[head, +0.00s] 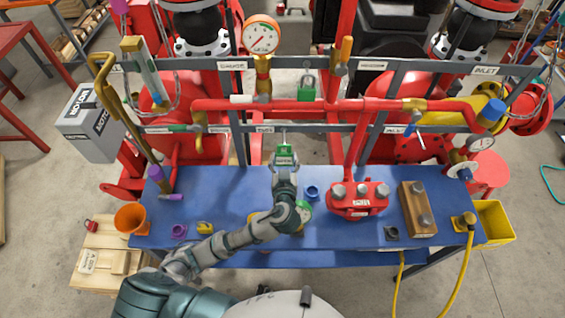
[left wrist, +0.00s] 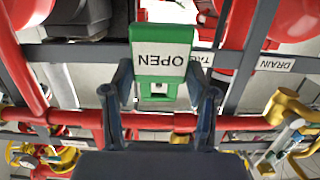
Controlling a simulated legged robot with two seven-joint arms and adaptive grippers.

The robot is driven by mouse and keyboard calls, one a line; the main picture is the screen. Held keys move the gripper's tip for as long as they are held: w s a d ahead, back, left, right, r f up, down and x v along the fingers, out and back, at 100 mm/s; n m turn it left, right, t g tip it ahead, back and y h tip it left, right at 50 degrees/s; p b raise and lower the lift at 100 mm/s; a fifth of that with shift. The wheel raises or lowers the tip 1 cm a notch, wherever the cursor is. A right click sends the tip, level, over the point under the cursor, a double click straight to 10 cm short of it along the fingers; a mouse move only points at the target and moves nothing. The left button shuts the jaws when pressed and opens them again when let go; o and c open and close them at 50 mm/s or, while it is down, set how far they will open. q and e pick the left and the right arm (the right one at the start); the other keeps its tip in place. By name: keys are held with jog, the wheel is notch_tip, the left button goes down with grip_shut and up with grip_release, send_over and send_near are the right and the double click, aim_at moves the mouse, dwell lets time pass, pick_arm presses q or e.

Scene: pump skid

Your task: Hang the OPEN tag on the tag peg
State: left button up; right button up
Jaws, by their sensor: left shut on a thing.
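The OPEN tag (head: 284,156) is green with a white label. It also shows in the left wrist view (left wrist: 162,62), where OPEN reads upside down and a slot shows at the tag's lower end. My left gripper (head: 285,167) is shut on the tag, one finger at each side, and holds it above the blue bench, in front of the lower grey rail. A white label (head: 265,128), seemingly TAGS, is on that rail just behind the tag, which partly covers it in the wrist view. I cannot make out the peg for certain. My right gripper is not in view.
The blue bench (head: 225,190) holds a red flanged part (head: 358,197), a wooden block (head: 415,208) and an orange funnel cup (head: 131,218). Red pipe (head: 350,105) runs above the lower rail. A green padlock (head: 306,89) hangs higher up.

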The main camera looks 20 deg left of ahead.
pick_arm(q)
jog(key=shift+w+d+f, duration=0.1)
jog(key=shift+w+f, duration=0.55)
jog(key=shift+w, duration=0.05)
jog(key=shift+c, duration=0.5)
jog(key=shift+w+a+r, duration=0.2)
jog(key=shift+w+a, duration=0.05)
jog(key=shift+w, duration=0.45)
jog(key=shift+s+a+f+b, duration=0.15)
jog(key=shift+a+b, duration=0.05)
jog(key=shift+b, duration=0.2)
jog(key=o, duration=1.3)
jog(key=shift+o, duration=0.2)
